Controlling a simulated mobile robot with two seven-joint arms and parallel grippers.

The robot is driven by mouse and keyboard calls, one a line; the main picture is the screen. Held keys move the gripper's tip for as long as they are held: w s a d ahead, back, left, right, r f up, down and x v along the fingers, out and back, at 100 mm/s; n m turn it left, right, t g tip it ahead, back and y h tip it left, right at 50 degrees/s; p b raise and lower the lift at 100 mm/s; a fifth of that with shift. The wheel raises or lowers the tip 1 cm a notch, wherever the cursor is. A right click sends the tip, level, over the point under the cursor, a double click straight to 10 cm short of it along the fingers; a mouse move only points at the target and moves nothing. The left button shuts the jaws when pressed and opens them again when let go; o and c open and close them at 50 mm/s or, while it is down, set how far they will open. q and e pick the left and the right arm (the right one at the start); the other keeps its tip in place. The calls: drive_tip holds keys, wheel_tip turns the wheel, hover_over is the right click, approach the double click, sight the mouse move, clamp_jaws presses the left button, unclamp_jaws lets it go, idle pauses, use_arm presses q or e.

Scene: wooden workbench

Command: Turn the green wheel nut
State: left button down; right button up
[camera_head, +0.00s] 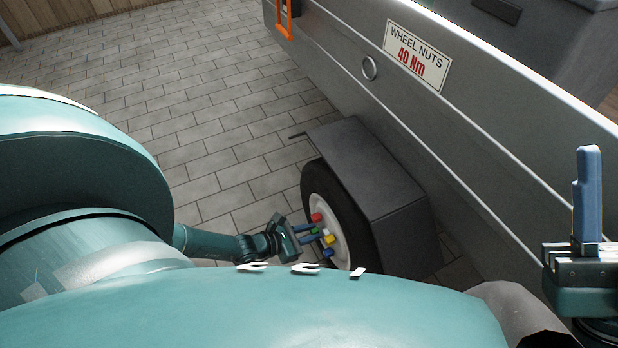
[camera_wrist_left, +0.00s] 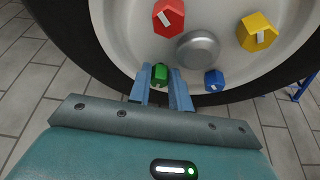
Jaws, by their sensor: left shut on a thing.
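The green wheel nut (camera_wrist_left: 160,73) sits low on the pale wheel rim (camera_wrist_left: 120,45) in the left wrist view, with a light mark on its face. My left gripper (camera_wrist_left: 161,84) is shut on this nut, with one blue finger on each side of it. In the head view my left gripper (camera_head: 311,233) reaches the wheel from the left, and the green nut is small and partly hidden by the fingers there. My right gripper (camera_head: 587,190) is raised at the right edge; its blue fingers overlap, so their opening cannot be told.
A red nut (camera_wrist_left: 168,17), yellow nut (camera_wrist_left: 257,32) and blue nut (camera_wrist_left: 214,80) surround the grey hub cap (camera_wrist_left: 198,49). The black tyre (camera_head: 345,205) sits under a grey fender (camera_head: 370,160). The trailer side carries a "WHEEL NUTS 40 Nm" sign (camera_head: 417,56). Tiled floor (camera_head: 215,120) is clear at left.

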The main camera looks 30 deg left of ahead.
use_arm(q)
drive_tip(key=shift+s+d+f+m+t+y, duration=0.15)
drive_tip(key=shift+m+t+y, duration=0.4)
drive_tip(key=shift+m, duration=0.6)
drive_tip(key=shift+s+d+m+t+y, duration=0.1)
drive_tip(key=shift+m+t+y, duration=0.45)
drive_tip(key=shift+m, duration=0.6)
drive_tip(key=c, duration=1.3)
unclamp_jaws()
